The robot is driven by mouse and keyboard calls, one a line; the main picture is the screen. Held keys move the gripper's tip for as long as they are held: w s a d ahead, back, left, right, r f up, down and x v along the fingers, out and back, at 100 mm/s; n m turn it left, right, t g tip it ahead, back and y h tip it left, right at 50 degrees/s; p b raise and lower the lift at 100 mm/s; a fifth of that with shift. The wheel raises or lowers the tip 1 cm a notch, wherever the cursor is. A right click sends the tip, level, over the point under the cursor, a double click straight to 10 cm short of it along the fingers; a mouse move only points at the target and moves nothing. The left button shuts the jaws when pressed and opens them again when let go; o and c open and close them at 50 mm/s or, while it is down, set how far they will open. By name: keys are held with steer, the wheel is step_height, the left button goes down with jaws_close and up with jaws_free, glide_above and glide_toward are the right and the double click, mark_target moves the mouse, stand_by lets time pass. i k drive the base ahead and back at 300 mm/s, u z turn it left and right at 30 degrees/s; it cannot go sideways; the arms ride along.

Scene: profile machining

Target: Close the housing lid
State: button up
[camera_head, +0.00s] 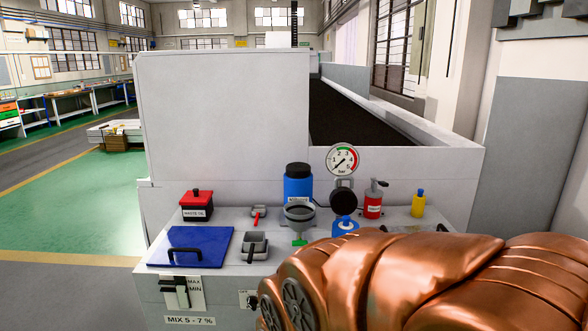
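A large pale grey panel (222,115) stands upright at the left of the long machine housing (430,160); it looks like the housing lid, but I cannot see its hinge or mounting. To its right the housing is open at the top and shows a dark interior (350,115). A blue flat cover (192,246) with a black handle lies on the grey worktop in front. My copper-coloured arm fills the lower right and hides part of the worktop. My gripper is not in view, so its state and distance from the panel are not visible.
The worktop (160,266) holds a red-topped waste oil box (196,208), a blue container (298,186), a funnel (299,212), a pressure gauge (342,160), a red bottle (373,203) and a yellow bottle (418,204). Green floor (70,205) is free at left; a wall stands at right.

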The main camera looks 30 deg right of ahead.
mark_target(343, 200)
steer(key=i, duration=0.8)
steer(key=z, duration=0.8)
steer(key=i, duration=0.7)
steer(key=z, duration=0.65)
